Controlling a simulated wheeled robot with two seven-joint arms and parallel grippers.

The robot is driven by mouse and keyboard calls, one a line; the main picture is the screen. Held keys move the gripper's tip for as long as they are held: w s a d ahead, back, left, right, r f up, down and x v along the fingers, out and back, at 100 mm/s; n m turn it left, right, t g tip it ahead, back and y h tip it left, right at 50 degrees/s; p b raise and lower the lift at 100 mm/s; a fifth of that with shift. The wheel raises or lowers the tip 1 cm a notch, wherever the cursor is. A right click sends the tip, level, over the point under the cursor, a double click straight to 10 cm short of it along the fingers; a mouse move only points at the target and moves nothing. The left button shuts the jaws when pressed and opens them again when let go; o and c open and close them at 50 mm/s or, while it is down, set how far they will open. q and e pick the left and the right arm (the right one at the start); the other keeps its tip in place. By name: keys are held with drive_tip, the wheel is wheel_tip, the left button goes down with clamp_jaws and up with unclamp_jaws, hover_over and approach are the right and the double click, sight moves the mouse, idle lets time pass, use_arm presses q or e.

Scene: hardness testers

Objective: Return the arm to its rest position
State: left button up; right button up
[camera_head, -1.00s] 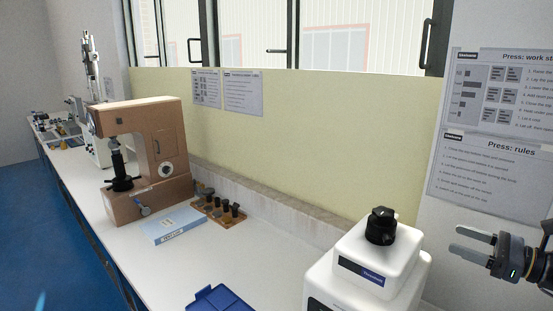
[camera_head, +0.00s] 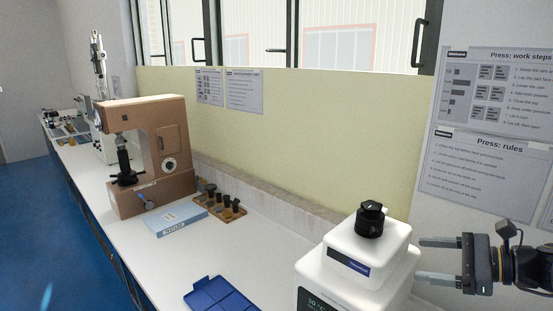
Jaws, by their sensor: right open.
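My right gripper (camera_head: 438,260) comes in from the right edge, beside the white press machine with a black knob (camera_head: 357,257). Its two grey fingers point left and stand apart, with nothing between them. The lower finger's tip is close to the machine's right side; I cannot tell whether they touch. The rest of my right arm runs out of view at the right. My left gripper is not in view.
A brown hardness tester (camera_head: 157,150) stands on the white bench (camera_head: 148,240). By it are a light blue booklet (camera_head: 176,218) and a wooden block with dark pieces (camera_head: 228,213). A blue tray (camera_head: 220,296) lies at the front. Posters hang behind the gripper.

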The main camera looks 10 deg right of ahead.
drive_tip(key=s+a+f+n+g+h, duration=0.45)
drive_tip(key=s+a+n, duration=0.65)
drive_tip(key=a, duration=0.3)
drive_tip(key=s+a+f+n+h, duration=0.3)
drive_tip(key=s+f+n, duration=0.5)
drive_tip(key=s+n, duration=0.1)
drive_tip(key=shift+f+n+b, duration=0.3)
drive_tip(key=shift+n+b, duration=0.15)
drive_tip(key=shift+n, duration=0.15)
